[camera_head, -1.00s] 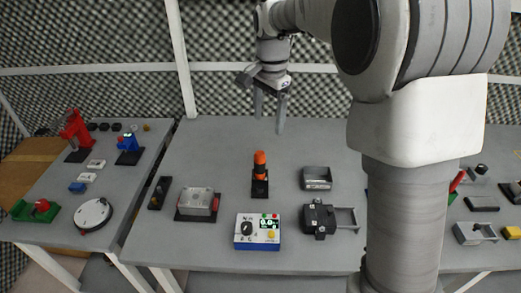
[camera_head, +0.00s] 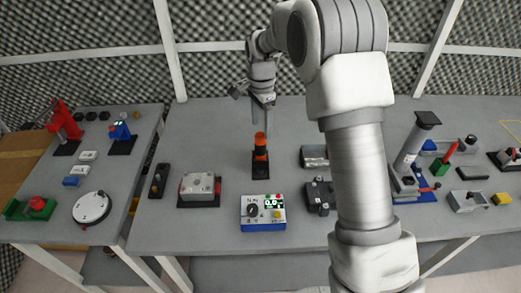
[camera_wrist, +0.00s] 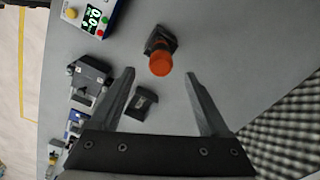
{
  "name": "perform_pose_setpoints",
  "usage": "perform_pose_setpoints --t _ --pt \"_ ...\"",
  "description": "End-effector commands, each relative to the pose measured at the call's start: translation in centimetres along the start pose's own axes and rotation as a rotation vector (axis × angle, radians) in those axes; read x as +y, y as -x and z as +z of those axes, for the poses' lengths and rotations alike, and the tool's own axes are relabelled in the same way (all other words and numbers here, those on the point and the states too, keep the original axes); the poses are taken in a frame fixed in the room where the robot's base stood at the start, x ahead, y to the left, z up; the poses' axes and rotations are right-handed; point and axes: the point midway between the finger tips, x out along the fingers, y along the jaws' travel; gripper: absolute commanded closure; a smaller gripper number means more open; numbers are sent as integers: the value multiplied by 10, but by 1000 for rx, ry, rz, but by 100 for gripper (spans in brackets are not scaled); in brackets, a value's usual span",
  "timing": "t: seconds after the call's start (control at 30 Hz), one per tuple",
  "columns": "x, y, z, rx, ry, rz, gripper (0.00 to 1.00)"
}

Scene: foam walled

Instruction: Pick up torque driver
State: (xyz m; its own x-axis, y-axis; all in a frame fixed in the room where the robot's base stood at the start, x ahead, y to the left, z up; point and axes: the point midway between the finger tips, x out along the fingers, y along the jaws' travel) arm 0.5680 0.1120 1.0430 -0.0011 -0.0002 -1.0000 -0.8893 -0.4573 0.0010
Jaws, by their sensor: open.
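The torque driver (camera_head: 260,147), with an orange top and dark lower part, stands upright in a black stand (camera_head: 260,171) on the middle grey table. In the wrist view its orange cap (camera_wrist: 160,64) lies just beyond the gap between my fingertips. My gripper (camera_head: 260,122) is open and empty, pointing down just above and behind the driver in the head view. Its two fingers also show in the wrist view (camera_wrist: 160,74), spread apart. Whether a finger overlaps the driver's height is hard to tell.
A blue-white meter box (camera_head: 263,212) stands in front of the driver. A grey box with a red part (camera_head: 200,188) is to the left. A small grey tray (camera_head: 314,156) and a dark clamp-like device (camera_head: 319,197) are to the right, partly behind my arm.

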Motion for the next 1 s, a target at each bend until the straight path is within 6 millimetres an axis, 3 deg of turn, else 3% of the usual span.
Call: perform_pose_setpoints --t 0.2,0.43,0.7,1.0 --pt "0 -38 0 -1 0 2 20" --pt "0 -52 1 0 0 1 20" --pt "-1 -91 3 -1 1 1 20" --pt "-1 -98 3 1 0 -1 20"
